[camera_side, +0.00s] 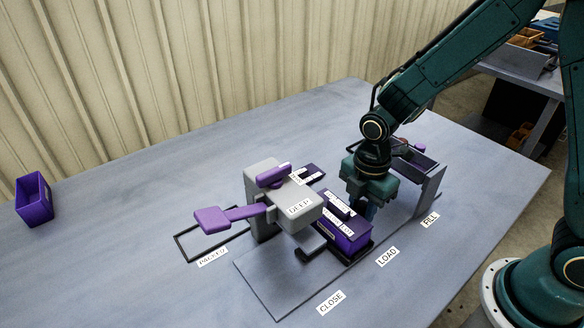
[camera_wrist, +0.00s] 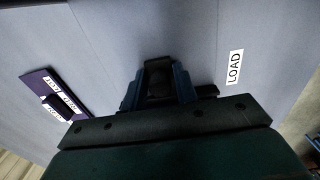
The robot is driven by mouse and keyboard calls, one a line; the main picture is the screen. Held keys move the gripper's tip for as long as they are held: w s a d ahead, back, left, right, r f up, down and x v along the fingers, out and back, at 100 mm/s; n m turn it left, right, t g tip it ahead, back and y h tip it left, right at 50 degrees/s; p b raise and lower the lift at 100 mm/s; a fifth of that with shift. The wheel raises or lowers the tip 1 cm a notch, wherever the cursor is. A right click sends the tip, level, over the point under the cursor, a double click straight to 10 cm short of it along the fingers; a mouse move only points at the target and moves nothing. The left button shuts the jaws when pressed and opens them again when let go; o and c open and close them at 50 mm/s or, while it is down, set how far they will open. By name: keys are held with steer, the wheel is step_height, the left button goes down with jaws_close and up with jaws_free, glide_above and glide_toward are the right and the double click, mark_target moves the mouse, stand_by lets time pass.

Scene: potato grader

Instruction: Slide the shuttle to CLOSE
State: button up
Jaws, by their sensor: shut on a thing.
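The shuttle is a dark low carrier (camera_side: 352,258) on the grey base plate (camera_side: 290,295). A purple box (camera_side: 348,243) with white labels on its top sits upright on it. The shuttle stands between the CLOSE label (camera_side: 331,302) and the LOAD label (camera_side: 387,257), beside the grey press. My gripper (camera_side: 369,210) points down just behind the box, its fingertips partly hidden. In the wrist view my gripper (camera_wrist: 158,88) is shut on a dark upright piece, which looks like the shuttle's handle. LOAD also shows there (camera_wrist: 234,69), to the right of the fingers.
A grey stand (camera_side: 430,190) rises near the FILL label (camera_side: 430,219). A purple bin (camera_side: 34,198) stands far left. The left table is mostly clear.

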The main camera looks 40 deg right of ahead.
mark_target(328, 220)
steer(key=shift+a, duration=5.1)
steer(key=o, duration=0.5)
steer(key=shift+r, duration=0.1)
